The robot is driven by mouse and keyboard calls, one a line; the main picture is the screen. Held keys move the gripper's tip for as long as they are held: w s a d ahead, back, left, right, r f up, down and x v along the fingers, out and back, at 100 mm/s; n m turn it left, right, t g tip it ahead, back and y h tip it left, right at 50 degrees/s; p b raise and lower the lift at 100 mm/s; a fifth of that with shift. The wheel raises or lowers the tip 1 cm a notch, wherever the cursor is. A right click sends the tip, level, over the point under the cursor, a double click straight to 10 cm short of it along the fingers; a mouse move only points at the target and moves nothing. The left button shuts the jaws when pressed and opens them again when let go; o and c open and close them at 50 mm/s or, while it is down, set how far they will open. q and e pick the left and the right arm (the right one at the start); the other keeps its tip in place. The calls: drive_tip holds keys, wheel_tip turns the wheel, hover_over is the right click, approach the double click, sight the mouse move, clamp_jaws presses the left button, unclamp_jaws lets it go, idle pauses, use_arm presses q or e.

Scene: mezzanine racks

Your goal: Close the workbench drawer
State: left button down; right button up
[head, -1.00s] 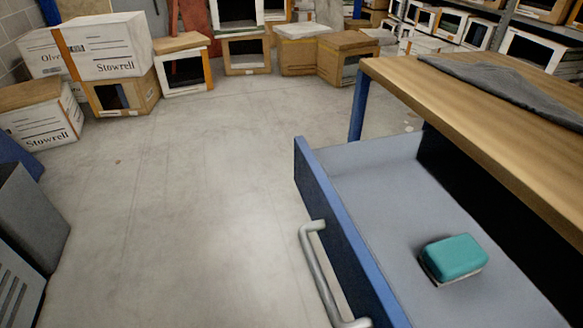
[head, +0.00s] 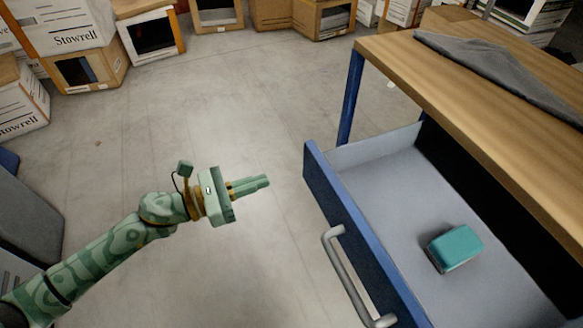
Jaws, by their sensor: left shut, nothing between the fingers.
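The workbench drawer (head: 372,236) stands pulled out from under the wooden workbench top (head: 440,78). Its front is blue with a grey bar handle (head: 350,277), and its inside is light grey. A teal block-like item (head: 458,247) lies on the drawer floor. My left gripper (head: 268,182) is shut and empty. It shows to the left of the drawer front, apart from it, with its fingers pointing right towards it. My right gripper is not in view.
A grey cloth (head: 490,68) lies on the workbench top. A blue bench leg (head: 351,98) stands behind the drawer. Cartons (head: 84,68) line the far side of the floor. A dark grey cabinet-like object (head: 25,215) is at the left edge. The floor between is clear.

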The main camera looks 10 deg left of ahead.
sight(306, 167)
use_arm(q)
drive_tip(key=x, duration=0.8)
drive_tip(key=shift+d, duration=0.1)
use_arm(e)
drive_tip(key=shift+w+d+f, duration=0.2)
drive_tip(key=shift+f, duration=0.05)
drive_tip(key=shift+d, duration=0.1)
